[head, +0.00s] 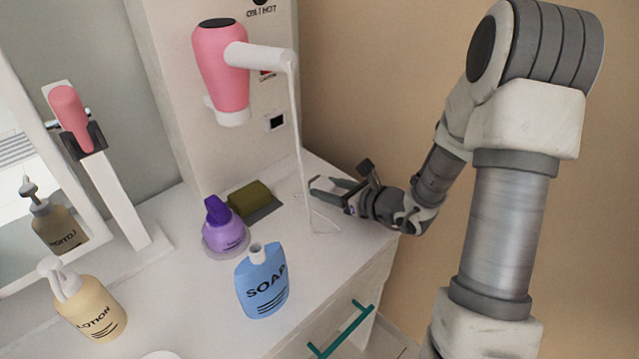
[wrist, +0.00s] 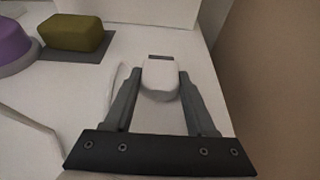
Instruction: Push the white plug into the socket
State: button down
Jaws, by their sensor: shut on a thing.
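The white plug (wrist: 160,80) sits between the two fingertips of my gripper (wrist: 156,84) in the wrist view, its dark end facing away from my wrist. In the head view my gripper (head: 328,186) is shut on it just above the countertop near the right end. The socket (head: 273,122) is a small dark opening with a pale frame, low on the white wall panel under the hair dryer. It is behind my gripper, to the left and higher, apart from the plug. The socket cannot be made out in the wrist view.
A pink hair dryer (head: 222,70) hangs on the panel, its white cord (head: 298,130) running down to the counter beside my gripper. A green block (head: 249,197), a purple bottle (head: 224,228), blue soap (head: 262,282) and a lotion bottle (head: 82,302) stand left on the counter (head: 200,300).

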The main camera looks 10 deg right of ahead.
jog(key=shift+s+d, duration=0.55)
jog(key=shift+s, duration=0.3)
jog(key=shift+s+d, duration=0.55)
jog(key=shift+s, duration=0.25)
jog(key=shift+r, duration=0.1)
